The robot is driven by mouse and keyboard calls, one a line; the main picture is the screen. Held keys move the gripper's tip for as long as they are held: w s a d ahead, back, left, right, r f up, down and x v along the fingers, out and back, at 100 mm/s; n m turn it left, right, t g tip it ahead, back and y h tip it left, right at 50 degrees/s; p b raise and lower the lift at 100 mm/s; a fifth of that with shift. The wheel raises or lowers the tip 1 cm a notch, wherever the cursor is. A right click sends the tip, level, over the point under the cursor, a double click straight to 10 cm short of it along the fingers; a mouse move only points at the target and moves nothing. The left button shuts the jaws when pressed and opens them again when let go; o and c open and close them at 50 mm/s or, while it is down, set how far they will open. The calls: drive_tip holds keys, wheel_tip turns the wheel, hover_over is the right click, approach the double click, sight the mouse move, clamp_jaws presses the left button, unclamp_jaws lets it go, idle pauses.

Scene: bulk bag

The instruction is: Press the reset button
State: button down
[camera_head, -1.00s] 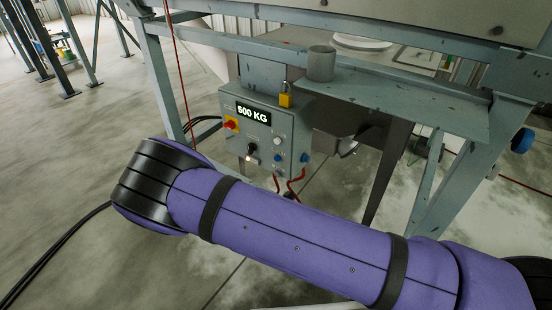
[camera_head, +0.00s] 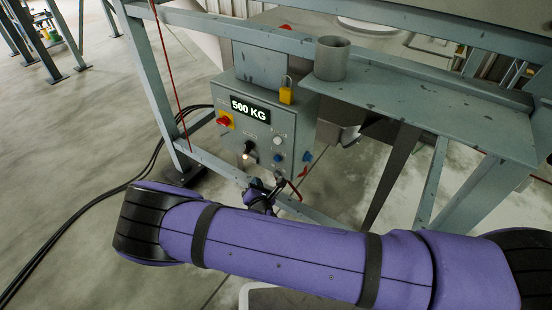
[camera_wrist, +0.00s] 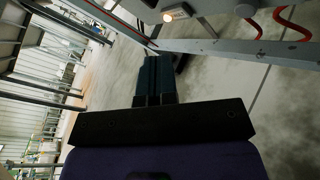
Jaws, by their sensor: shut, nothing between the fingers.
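The grey control box (camera_head: 234,153) hangs on the steel frame, with a "500 KG" display (camera_head: 250,109). Its face has a red knob on a yellow plate (camera_head: 224,119), a white button (camera_head: 277,141), a blue button (camera_head: 278,158) and a black selector (camera_head: 249,147) beside a small lit lamp (camera_head: 245,156). The labels are too small to read, so I cannot tell which is the reset button. My gripper (camera_head: 262,190) is below the box's lower edge, partly hidden behind my arm. In the wrist view its dark fingers (camera_wrist: 155,75) are together and empty, with the lit lamp (camera_wrist: 178,13) above.
Red cables (camera_wrist: 290,22) hang below the box. A frame rail (camera_wrist: 230,47) crosses above the fingers in the wrist view. Open floor lies left.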

drive_tip(key=shift+w+d, duration=0.1)
drive_tip(key=w+d, duration=0.5)
drive_tip(key=w, duration=0.1)
drive_tip(key=shift+w, duration=0.35)
drive_tip(key=shift+w+d, duration=0.15)
drive_tip(key=shift+d, duration=0.05)
idle(1.9)
drive_tip(key=shift+w+d, duration=0.2)
drive_tip(key=shift+w+d, duration=0.3)
drive_tip(key=shift+w, duration=0.1)
idle(1.0)
idle(0.3)
drive_tip(key=shift+s+a, duration=0.55)
drive_tip(key=shift+s, duration=0.2)
drive_tip(key=shift+s+a, duration=0.8)
drive_tip(key=shift+s, duration=0.2)
drive_tip(key=shift+s+a, duration=0.75)
drive_tip(key=shift+s, duration=0.2)
